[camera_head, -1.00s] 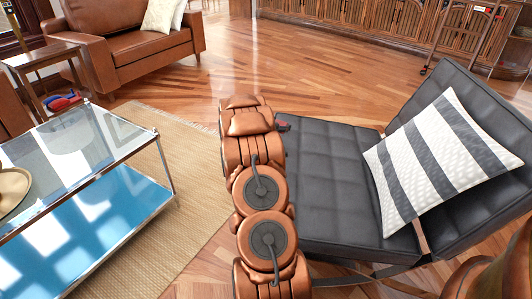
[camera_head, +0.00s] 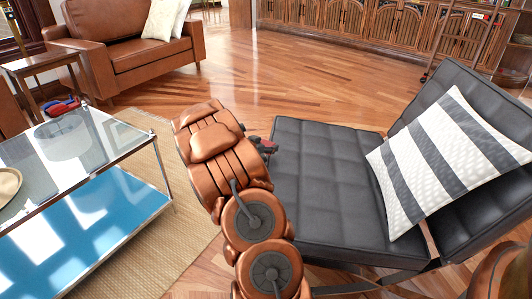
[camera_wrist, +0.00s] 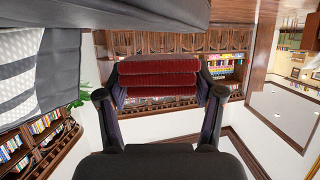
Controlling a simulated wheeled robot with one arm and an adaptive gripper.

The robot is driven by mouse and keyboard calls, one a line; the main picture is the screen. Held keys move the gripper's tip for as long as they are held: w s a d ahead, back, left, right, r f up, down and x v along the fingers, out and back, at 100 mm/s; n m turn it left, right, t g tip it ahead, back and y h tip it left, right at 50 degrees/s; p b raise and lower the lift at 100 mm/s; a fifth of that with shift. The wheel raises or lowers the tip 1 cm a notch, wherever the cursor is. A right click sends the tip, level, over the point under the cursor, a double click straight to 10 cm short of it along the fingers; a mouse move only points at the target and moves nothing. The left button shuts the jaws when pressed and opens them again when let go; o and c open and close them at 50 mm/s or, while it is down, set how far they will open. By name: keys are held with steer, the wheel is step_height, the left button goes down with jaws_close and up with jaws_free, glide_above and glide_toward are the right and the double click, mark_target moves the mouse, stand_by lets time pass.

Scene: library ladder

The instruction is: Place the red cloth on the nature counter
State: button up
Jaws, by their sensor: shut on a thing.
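In the wrist view, the red cloth (camera_wrist: 158,78) is a folded, ribbed dark red bundle held between the two fingers of my gripper (camera_wrist: 160,100). My gripper is shut on it, and the cloth is clear of any surface in that view. In the head view, my gripper (camera_head: 265,146) is mostly hidden behind my copper arm, beside the left edge of the black lounge chair. The cloth cannot be made out clearly there. I cannot tell which surface is the nature counter.
The black chair (camera_head: 325,190) with a striped pillow (camera_head: 440,160) stands close on the right. A glass table (camera_head: 85,220) stands left on a woven rug (camera_head: 195,215). Wooden cabinets (camera_head: 350,25) line the back. Wood floor (camera_head: 245,80) is open between.

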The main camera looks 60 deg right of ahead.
steer(key=shift+f, duration=0.8)
steer(key=shift+f, duration=0.1)
steer(key=o, duration=1.1)
steer(key=shift+a+r, duration=0.25)
steer(key=p+v, duration=0.3)
steer(key=v, duration=0.8)
steer(key=shift+s+a, duration=0.1)
steer(key=shift+a, duration=0.15)
